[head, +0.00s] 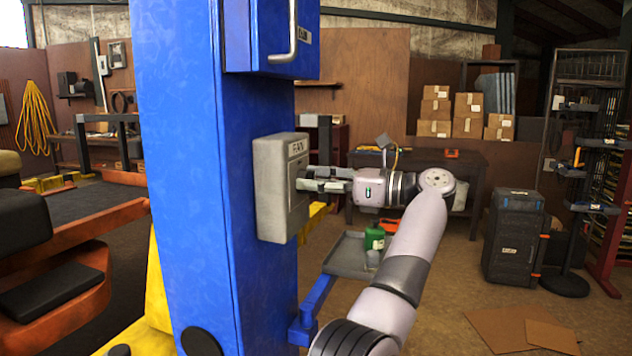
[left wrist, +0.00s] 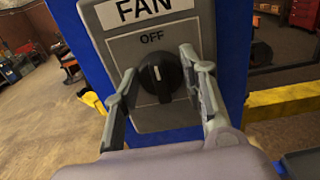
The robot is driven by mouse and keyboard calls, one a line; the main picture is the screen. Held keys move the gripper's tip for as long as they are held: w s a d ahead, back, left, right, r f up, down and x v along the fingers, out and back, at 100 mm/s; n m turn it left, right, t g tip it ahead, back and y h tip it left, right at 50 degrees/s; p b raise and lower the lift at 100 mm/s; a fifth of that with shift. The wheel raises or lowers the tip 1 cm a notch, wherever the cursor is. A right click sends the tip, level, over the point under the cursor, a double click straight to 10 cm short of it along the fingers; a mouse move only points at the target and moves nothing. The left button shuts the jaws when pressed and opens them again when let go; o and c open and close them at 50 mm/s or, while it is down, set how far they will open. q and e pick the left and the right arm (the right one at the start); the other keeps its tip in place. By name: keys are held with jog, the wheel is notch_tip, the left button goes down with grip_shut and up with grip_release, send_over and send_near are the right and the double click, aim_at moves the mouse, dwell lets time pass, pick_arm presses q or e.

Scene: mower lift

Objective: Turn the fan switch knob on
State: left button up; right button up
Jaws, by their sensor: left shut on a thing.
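The fan switch box (head: 270,190) is a grey box on the side of a blue column (head: 190,200), with a FAN label (left wrist: 140,10). In the left wrist view its black round knob (left wrist: 160,85) sits below the word OFF, its white mark pointing up toward OFF. My left gripper (head: 302,179) reaches the face of the box from the right. In the left wrist view its two fingers (left wrist: 158,65) stand on either side of the knob, shut on it. In the head view the fingers hide the knob. My right gripper is not in view.
A blue cabinet with a metal handle (head: 291,30) is above the switch box. A grey tray (head: 345,258) with a green bottle (head: 374,236) is below my left arm. A workbench (head: 430,160), stacked boxes (head: 468,104) and a black case (head: 514,240) stand behind.

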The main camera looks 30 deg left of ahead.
pick_arm(q)
jog(key=shift+w+f+m+p, duration=0.15)
jog(key=shift+m+p, duration=2.45)
jog(key=shift+m, duration=1.85)
jog(key=shift+w+m+p, duration=0.1)
jog(key=shift+m+p, duration=2.45)
jog(key=shift+m, duration=1.9)
jog(key=o, duration=1.1)
